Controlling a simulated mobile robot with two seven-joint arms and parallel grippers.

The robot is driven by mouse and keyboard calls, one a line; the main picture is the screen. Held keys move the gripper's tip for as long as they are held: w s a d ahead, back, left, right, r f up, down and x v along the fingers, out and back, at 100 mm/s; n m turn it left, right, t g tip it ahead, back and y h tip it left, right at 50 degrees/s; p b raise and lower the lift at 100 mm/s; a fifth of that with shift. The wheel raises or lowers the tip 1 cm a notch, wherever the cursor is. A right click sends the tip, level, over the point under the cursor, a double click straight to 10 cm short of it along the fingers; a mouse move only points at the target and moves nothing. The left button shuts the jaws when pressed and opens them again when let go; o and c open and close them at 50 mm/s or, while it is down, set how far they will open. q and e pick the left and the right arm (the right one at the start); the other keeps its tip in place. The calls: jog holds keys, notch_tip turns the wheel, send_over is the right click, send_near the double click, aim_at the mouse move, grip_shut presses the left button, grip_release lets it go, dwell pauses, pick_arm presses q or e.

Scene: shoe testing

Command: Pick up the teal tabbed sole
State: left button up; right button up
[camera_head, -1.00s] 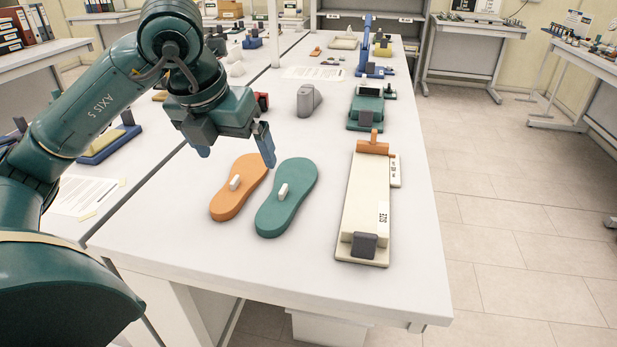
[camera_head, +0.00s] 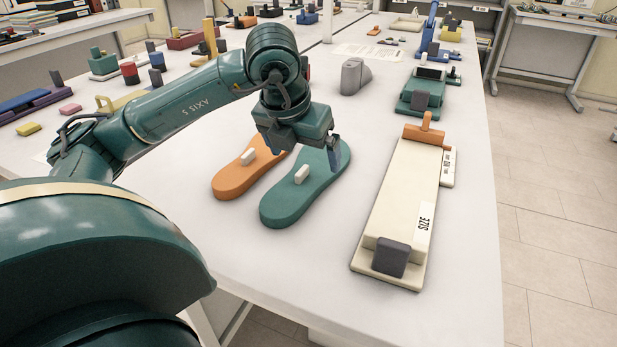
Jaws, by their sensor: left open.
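The teal tabbed sole (camera_head: 283,206) lies flat on the white table, with a small white tab (camera_head: 301,174) standing up from its middle. An orange tabbed sole (camera_head: 232,181) with a white tab lies just left of it. My left gripper (camera_head: 310,155) is over the far end of the teal sole, pointing down. One blue-grey finger shows at the right, over or beside the sole's far right edge; the other finger is hidden behind the gripper body. The jaws are open and hold nothing that I can see. My right gripper is not in view.
A cream sizing board (camera_head: 393,210) with an orange handle and a dark block lies to the right. Behind stand a grey block (camera_head: 354,77) and a green device (camera_head: 421,97). The table is clear in front of the soles and between them and the board.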

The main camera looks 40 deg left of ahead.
aim_at(307, 167)
pick_arm(q)
jog(key=x, duration=0.5)
jog(key=shift+a+f, duration=0.1)
jog(key=shift+f, duration=0.05)
jog(key=c, duration=1.1)
